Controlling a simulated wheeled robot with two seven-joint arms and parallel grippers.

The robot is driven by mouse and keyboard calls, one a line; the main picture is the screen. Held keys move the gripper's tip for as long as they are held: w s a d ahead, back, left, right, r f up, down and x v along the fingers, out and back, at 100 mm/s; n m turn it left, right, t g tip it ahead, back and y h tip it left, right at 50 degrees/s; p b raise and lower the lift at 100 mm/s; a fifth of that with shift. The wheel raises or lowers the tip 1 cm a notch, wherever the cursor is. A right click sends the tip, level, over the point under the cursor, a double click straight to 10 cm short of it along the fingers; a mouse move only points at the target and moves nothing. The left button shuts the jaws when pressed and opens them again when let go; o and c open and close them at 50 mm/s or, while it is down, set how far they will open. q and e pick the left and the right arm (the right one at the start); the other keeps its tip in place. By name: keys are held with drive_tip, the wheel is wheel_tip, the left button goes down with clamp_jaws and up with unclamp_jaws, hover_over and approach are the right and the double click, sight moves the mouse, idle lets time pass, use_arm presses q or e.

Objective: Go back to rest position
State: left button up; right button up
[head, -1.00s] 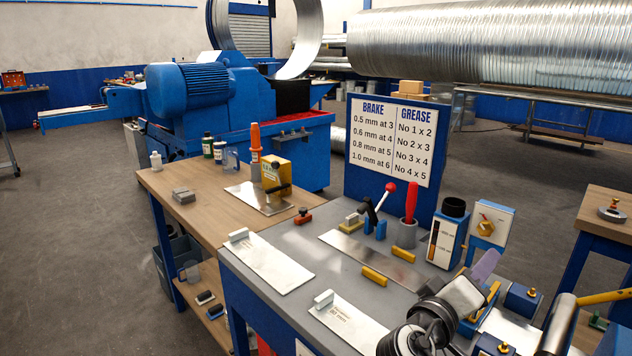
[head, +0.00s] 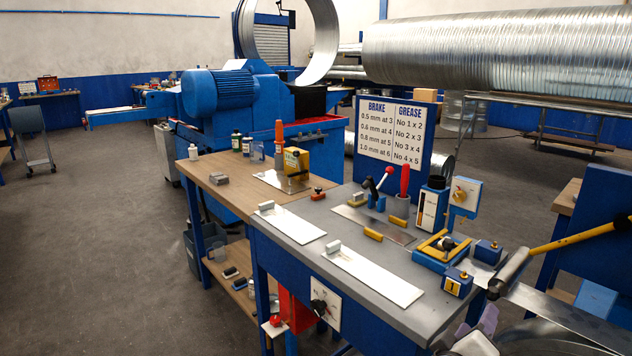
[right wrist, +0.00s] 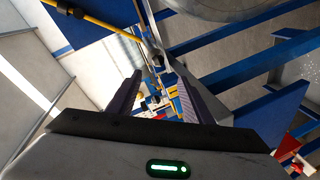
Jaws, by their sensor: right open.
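My right gripper (head: 482,330) shows at the bottom edge of the head view, right of centre, with purple fingers partly cut off by the frame. It is low in front of the right end of the grey bench (head: 400,305). In the right wrist view its two purple fingers (right wrist: 160,95) stand apart, with nothing held between them. Small yellow and blue things show farther off in the gap. My left gripper is not in view.
The grey bench bears metal sheets (head: 372,279), a blue-and-yellow fixture (head: 430,252) and a lettered sign (head: 393,130). A yellow-handled bar (head: 580,235) and a blue panel (head: 608,205) stand at the right.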

drive_tip(key=s+a+f+g+y, duration=0.1)
drive_tip(key=s+a+f+y, duration=0.1)
drive_tip(key=s+f, duration=0.35)
drive_tip(key=s+a+f+n+y, duration=0.1)
drive_tip(key=s+a+f+y, duration=0.15)
drive_tip(key=f, duration=0.55)
drive_tip(key=s+a+f+g+y, duration=0.1)
drive_tip(key=s+a+f+y, duration=0.15)
drive_tip(key=f, duration=0.35)
drive_tip(key=s+a+f+m+y, duration=0.1)
drive_tip(key=s+a+f+y, duration=0.1)
drive_tip(key=s, duration=0.7)
drive_tip(key=s+a+f+m+g+y, duration=0.1)
drive_tip(key=s+a+f+m+y, duration=0.1)
drive_tip(key=s+f, duration=0.4)
drive_tip(key=s+a+y, duration=0.1)
drive_tip(key=s+a, duration=0.1)
drive_tip(key=s, duration=0.1)
drive_tip(key=shift+s+f+g+y, duration=0.2)
drive_tip(key=shift+s+g+y, duration=0.05)
drive_tip(key=shift+g+y, duration=0.05)
